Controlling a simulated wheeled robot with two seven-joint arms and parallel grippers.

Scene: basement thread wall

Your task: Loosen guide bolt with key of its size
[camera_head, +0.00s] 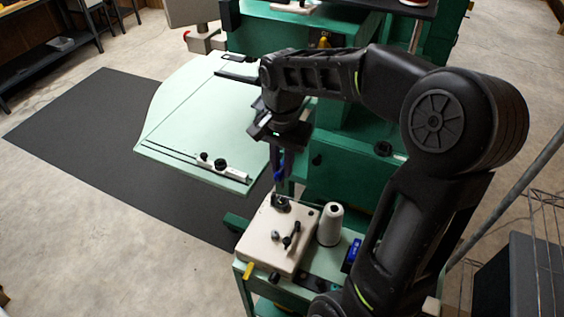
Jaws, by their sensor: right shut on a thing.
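My right gripper (279,158) points down at mid-picture, beside the right edge of a pale green table. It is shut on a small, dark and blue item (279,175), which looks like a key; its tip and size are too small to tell. Below it, a cream block (262,243) carries several dark and metal fittings, one a dark round fitting (281,203) at its back edge. The pale green table (190,115) bears a guide rail with a white and black clamp (222,166). I cannot tell which fitting is the guide bolt. My left gripper is out of view.
A white thread cone (330,226) stands right of the block on a green cart. A blue item (352,253) and a yellow item (249,270) are at the cart's edges. A green machine (345,185) stands behind. A wire rack (535,260) is at right. The black mat (85,135) is clear.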

